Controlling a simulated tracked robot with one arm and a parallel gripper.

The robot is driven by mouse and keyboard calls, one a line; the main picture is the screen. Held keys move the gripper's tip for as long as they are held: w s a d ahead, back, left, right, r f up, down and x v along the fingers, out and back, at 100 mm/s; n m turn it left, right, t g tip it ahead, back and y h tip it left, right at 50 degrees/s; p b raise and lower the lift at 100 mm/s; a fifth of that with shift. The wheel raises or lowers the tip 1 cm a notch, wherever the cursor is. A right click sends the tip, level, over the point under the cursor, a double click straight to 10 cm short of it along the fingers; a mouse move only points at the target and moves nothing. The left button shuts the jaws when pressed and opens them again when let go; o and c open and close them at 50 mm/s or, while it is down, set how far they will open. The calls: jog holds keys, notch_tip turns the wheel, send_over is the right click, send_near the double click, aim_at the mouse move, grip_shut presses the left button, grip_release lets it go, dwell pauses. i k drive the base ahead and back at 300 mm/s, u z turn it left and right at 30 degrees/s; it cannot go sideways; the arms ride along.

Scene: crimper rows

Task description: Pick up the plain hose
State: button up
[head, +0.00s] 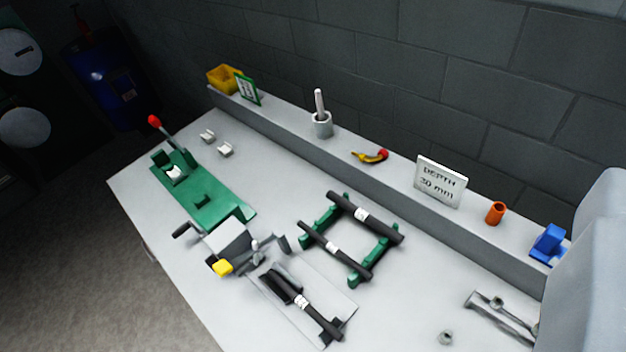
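Three short black hoses with white bands are in the head view. Two lie across a green rack (386,243): a far hose (352,209) and a near hose (320,240). A third hose (316,318) lies on a grey plate (338,303) in front of the rack. I cannot tell which is the plain hose; the markings on the bands are too small to read. A large pale grey part of my arm fills the right edge. My gripper's fingertips are not clearly shown there, so its opening is unclear. All three hoses are apart from my arm.
A green press (215,200) with a red-knobbed lever is at left. The back ledge holds a yellow bin (222,78), a grey cup (322,127), a "DEPTH 30 mm" sign (440,182), an orange cylinder (495,213) and a blue block (548,243). A brick wall stands behind.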

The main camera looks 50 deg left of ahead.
aim_at(323, 322)
jog(key=u, duration=0.45)
jog(key=k, duration=1.05)
jog(key=u, duration=0.25)
jog(key=i, duration=0.4)
jog(key=u, duration=0.15)
